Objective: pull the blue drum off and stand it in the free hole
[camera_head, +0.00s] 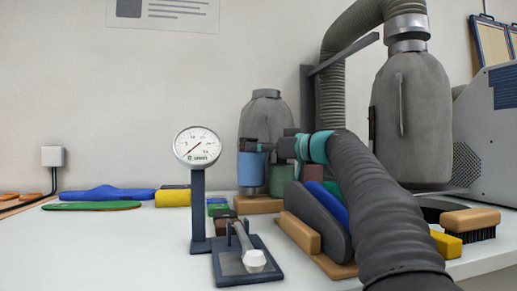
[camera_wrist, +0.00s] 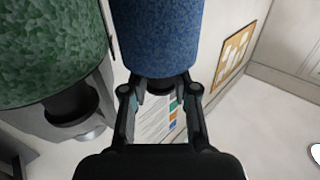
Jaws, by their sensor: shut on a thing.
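The blue drum (camera_head: 251,171) hangs at the left end of my arm in the head view, left of the green drum (camera_head: 281,180). My gripper (camera_head: 251,146) is shut on the blue drum's dark end piece, above its blue body. In the wrist view the blue drum (camera_wrist: 160,38) fills the upper middle, and its dark end piece sits between the two fingers of my gripper (camera_wrist: 160,90). The green drum (camera_wrist: 50,50) is apart from it at the left. The free hole is not visible, and whether the blue drum touches the wooden block below is unclear.
A wooden block (camera_head: 257,206) stands below the drums. A pressure gauge (camera_head: 197,147) on a post stands in front, with a dark tray (camera_head: 247,268) beside it. Upright dark and blue pads (camera_head: 318,222) stand near my arm. The left front of the table is clear.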

